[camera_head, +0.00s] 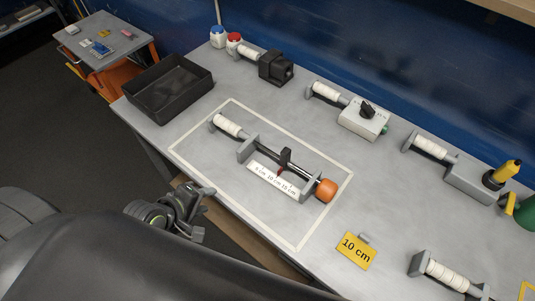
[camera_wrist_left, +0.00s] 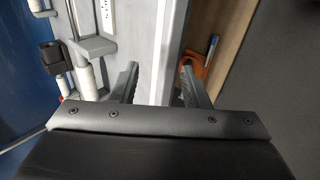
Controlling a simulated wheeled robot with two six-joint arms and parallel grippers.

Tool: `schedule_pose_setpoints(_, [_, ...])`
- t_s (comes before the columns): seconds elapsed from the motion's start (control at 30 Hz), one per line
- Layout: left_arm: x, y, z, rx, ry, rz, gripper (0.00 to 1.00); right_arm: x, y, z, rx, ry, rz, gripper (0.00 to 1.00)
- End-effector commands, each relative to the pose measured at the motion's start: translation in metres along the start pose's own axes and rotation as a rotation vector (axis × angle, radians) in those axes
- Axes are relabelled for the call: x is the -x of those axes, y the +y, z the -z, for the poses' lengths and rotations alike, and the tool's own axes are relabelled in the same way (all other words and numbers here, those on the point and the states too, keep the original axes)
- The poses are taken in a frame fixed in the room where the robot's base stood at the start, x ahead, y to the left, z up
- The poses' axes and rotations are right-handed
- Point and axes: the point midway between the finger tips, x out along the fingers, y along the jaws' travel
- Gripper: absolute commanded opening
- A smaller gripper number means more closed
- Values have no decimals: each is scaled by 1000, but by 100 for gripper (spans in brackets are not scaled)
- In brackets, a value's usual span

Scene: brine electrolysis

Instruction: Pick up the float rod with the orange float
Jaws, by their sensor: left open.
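The float rod with the orange float (camera_head: 326,190) lies across grey supports inside a white-outlined rectangle on the bench. It has a white grip (camera_head: 228,126) at its upper left end, and a white scale strip (camera_head: 273,178) marked in cm lies beside it. My left gripper (camera_head: 205,212) is off the bench's front edge, apart from the rod. In the left wrist view its two fingers (camera_wrist_left: 160,84) are spread with nothing between them. That view also shows a white grip (camera_wrist_left: 86,78) and part of the scale strip at the left. My right gripper is not in view.
A black tray (camera_head: 170,88) stands at the back left. Other rods with white grips sit behind and right. A yellow "10 cm" card (camera_head: 356,250) lies right of the outline. A grey switch box (camera_head: 363,119) stands behind. An orange object (camera_wrist_left: 187,66) lies on the shelf below.

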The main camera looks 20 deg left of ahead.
Motion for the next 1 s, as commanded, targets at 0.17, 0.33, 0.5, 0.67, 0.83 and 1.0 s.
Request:
schedule_pose_setpoints(0.17, [-3,19,1,362,-58,-108,42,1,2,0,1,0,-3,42])
schedule_pose_setpoints(0.33, [-7,33,7,731,-134,-196,42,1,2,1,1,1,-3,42])
schedule_pose_setpoints(0.5, [-9,45,18,1096,-224,-266,42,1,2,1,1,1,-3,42])
schedule_pose_setpoints(0.67, [-10,52,28,1364,-299,-311,42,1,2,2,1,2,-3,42])
schedule_pose_setpoints(0.83, [-9,57,35,1521,-349,-334,42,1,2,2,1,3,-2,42])
schedule_pose_setpoints(1.0, [-21,64,36,1562,-364,-342,42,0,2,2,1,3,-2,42])
